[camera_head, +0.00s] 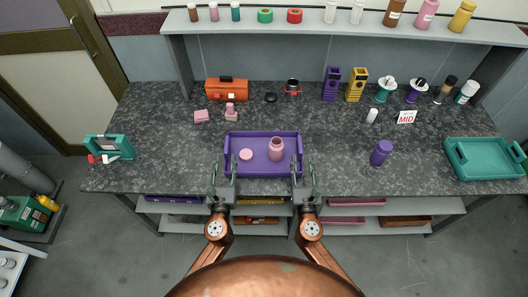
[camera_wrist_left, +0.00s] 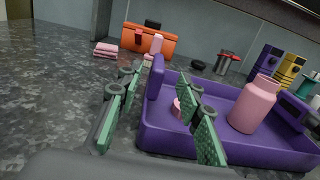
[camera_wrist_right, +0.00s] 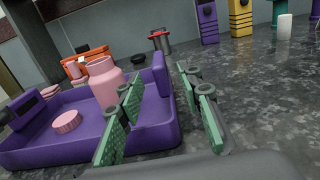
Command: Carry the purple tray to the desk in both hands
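The purple tray (camera_head: 262,171) sits on the dark speckled counter, front middle. It holds a pink jar (camera_head: 276,149) standing upright and a flat pink disc (camera_head: 246,154). My left gripper (camera_head: 225,172) is open at the tray's left front corner; in the left wrist view its fingers (camera_wrist_left: 158,125) stand apart, with the tray's left wall (camera_wrist_left: 155,85) seen between them. My right gripper (camera_head: 305,173) is open at the right front corner; in the right wrist view the tray's right wall (camera_wrist_right: 160,75) shows between its fingers (camera_wrist_right: 163,125). Whether any finger touches the tray, I cannot tell.
A purple bottle (camera_head: 381,153) and teal tray (camera_head: 483,174) are to the right, a teal box (camera_head: 109,147) to the left.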

